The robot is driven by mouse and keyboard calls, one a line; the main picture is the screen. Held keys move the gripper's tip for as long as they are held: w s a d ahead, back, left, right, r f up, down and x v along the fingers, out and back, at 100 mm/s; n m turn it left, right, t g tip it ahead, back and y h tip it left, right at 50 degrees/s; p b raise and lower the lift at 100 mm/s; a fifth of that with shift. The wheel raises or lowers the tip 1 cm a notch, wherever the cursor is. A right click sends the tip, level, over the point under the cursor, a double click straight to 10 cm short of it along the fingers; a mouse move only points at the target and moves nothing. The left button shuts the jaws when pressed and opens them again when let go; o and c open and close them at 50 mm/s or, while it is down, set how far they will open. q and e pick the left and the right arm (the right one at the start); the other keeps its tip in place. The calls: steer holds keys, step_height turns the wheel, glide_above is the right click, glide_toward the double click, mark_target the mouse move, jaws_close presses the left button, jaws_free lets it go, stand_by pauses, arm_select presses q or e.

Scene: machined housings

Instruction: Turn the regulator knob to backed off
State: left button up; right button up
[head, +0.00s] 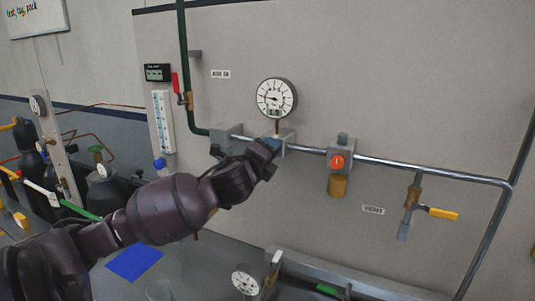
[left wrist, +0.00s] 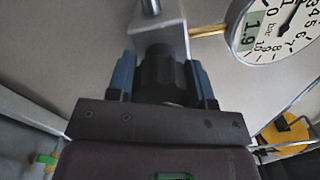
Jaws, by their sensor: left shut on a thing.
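The regulator knob (left wrist: 160,72) is black and ribbed. It sits on the front of a grey regulator block (left wrist: 178,14), seen below the gauge in the head view (head: 288,137). My left gripper (left wrist: 161,78) is shut on the knob, with one blue finger on each side. In the head view my left gripper (head: 268,146) hides the knob. The round white gauge (head: 276,97) stands above the block on a brass stem. It also shows in the left wrist view (left wrist: 283,27), where its green display seems to read 1.9 bar. My right gripper is not in view.
A steel pipe (head: 430,172) runs along the panel. To the right of the regulator is a valve with a red-orange knob (head: 337,161), then a yellow-handled vent valve (head: 442,213). A red lever (head: 176,83) is on the green pipe at upper left.

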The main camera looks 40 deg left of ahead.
arm_select(q)
steer(key=n, duration=0.3)
steer(key=shift+n, duration=2.3)
steer(key=o, duration=0.9)
steer(key=shift+r, duration=0.1)
steer(key=shift+s, duration=0.1)
steer(key=b+v, duration=0.1)
steer(key=v, duration=0.9)
steer(key=shift+s+d, duration=0.1)
steer(key=shift+s, duration=0.25)
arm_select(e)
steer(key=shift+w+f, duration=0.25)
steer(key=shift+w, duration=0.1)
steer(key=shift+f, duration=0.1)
